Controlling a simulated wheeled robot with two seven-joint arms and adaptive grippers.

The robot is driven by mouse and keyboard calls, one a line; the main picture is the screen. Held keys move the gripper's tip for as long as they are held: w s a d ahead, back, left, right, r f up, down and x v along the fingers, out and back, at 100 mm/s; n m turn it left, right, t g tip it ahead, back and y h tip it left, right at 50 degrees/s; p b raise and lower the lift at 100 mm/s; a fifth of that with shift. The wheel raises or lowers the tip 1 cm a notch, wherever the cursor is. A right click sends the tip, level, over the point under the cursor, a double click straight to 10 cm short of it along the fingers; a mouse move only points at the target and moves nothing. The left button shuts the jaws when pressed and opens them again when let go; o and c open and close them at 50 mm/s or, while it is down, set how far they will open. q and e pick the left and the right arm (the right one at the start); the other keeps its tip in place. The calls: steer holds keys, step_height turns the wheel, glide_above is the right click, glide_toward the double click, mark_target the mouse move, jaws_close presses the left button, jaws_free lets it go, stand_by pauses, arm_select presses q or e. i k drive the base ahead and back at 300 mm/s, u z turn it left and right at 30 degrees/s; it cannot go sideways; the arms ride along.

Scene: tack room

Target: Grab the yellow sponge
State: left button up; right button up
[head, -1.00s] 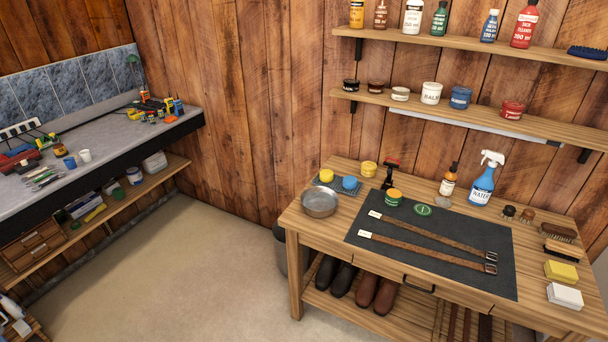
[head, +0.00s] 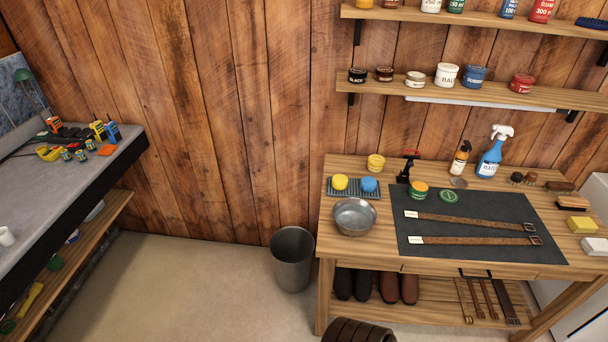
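Two yellow things on the wooden workbench could be the sponge. One is a yellow rectangular block (head: 581,225) at the bench's right end, just behind a white block (head: 594,245). The other is a small round yellow piece (head: 340,182) on a blue-grey ridged tray (head: 365,194) at the left, beside a round blue piece (head: 369,185). I cannot tell for sure which is the sponge. Neither of my grippers is in view.
The workbench (head: 350,246) holds a metal bowl (head: 355,217), a dark mat (head: 475,254) with two straps, a blue spray bottle (head: 490,158) and brushes. A bin (head: 292,259) stands left of it. A dark ribbed object (head: 360,332) is on the floor in front. Floor at left is clear.

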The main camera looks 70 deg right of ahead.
mark_target(339, 181)
steer(key=i, duration=1.8)
steer(key=z, duration=3.1)
